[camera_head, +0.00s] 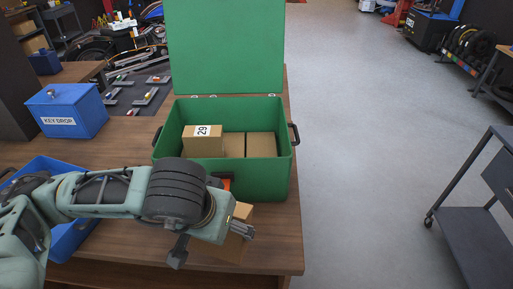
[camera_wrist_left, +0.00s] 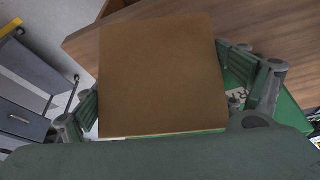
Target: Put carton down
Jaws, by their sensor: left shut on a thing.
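A plain brown carton (camera_head: 236,246) is in front of the open green box (camera_head: 222,182), near the table's front right corner. My left gripper (camera_head: 238,231) is over it and hides part of it. In the left wrist view the carton (camera_wrist_left: 160,75) fills the middle, with a finger of my gripper on each side, shut on it. I cannot tell whether the carton touches the table. My right gripper is not in view.
A blue KEY DROP box (camera_head: 68,111) and a blue tray (camera_head: 76,240) are at left on the wooden table (camera_head: 128,148). A grey cart (camera_head: 480,205) stands right, across open floor.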

